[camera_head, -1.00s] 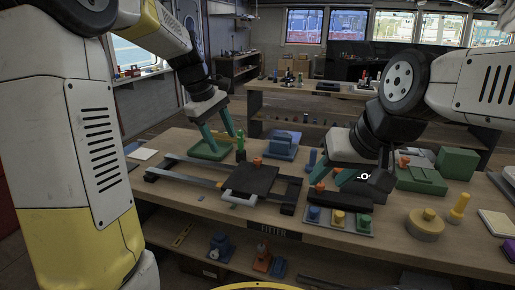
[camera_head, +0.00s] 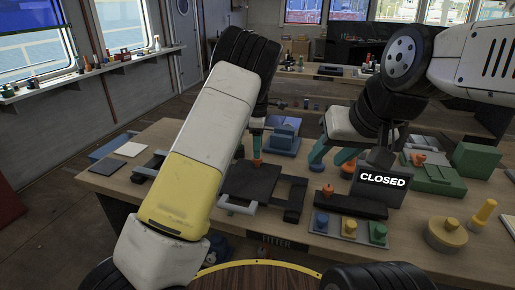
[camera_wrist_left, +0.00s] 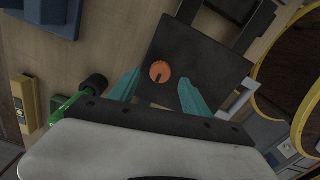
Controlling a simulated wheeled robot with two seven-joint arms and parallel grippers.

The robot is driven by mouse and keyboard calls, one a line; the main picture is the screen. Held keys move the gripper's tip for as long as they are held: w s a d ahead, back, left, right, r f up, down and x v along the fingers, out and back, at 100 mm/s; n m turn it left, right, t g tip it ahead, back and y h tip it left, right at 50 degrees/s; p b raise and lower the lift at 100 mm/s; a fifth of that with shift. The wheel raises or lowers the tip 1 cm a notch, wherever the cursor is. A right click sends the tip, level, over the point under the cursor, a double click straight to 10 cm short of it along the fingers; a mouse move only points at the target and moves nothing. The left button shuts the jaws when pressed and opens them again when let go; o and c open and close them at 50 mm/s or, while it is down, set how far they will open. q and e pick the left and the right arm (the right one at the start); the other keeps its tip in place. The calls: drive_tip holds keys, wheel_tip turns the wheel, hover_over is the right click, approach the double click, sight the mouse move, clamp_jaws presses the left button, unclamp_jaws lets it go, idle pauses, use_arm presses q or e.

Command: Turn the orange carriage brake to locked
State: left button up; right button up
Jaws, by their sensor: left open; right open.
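The orange carriage brake knob (camera_head: 256,162) stands on the flat black carriage plate (camera_head: 250,184) on the bench. In the left wrist view the round knob (camera_wrist_left: 160,71) has a dark pointer mark slanting down and left from its centre. My left gripper (camera_head: 258,140) is partly hidden behind my left arm in the head view. Its two teal fingers (camera_wrist_left: 158,88) are spread wide in the wrist view, with the knob just beyond and between their tips, apparently not touched. My right gripper (camera_head: 332,160) is open and empty, above the bench to the right of the carriage.
A black bar with another orange knob (camera_head: 328,190) lies below my right gripper. A green-and-black item (camera_wrist_left: 78,100) is close to my left gripper.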

sight(257, 162)
use_arm(q)
drive_tip(key=shift+f, duration=1.75)
drive_tip(key=shift+c, duration=0.3)
clamp_jaws()
